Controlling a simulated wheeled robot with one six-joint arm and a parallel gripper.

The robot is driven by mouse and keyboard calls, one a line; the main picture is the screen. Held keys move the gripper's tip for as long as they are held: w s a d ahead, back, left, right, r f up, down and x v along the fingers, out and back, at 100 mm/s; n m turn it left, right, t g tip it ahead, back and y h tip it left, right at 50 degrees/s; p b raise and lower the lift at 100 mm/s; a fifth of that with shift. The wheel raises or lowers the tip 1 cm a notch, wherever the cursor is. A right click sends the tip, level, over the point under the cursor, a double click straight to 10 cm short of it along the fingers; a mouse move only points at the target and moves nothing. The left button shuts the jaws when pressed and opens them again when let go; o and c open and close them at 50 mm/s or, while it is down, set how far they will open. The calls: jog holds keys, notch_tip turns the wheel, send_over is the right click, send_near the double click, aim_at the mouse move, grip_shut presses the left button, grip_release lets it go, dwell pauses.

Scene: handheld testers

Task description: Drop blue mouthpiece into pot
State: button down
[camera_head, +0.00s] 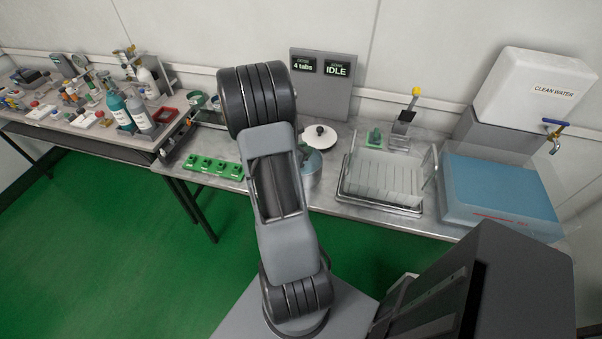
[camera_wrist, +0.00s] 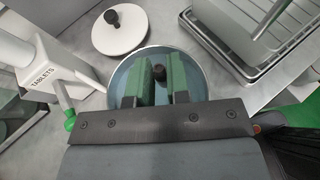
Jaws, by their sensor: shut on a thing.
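My gripper (camera_wrist: 159,76) is over the pot in the wrist view, its two green-faced fingers pointing down toward it. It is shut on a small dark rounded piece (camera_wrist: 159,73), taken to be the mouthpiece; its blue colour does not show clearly. The pot (camera_wrist: 116,86) is round and open, with a blue-grey inside and a pale rim. Whether the piece is above or below the rim is hard to tell. In the head view the pot (camera_head: 312,172) is partly hidden behind my arm, and my gripper is hidden.
A white lid with a black knob (camera_wrist: 119,33) lies beside the pot. A white tablets dispenser (camera_wrist: 50,64) stands to the left. A dish rack (camera_head: 384,184) stands to the right, then a blue basin (camera_head: 500,190). A green holder (camera_head: 213,167) lies left of my arm.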

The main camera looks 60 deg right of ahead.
jog(key=shift+f+b, duration=0.5)
jog(key=shift+f, duration=0.55)
jog(key=c, duration=1)
grip_release()
jog(key=v, duration=1.4)
jog(key=shift+s+d, duration=0.1)
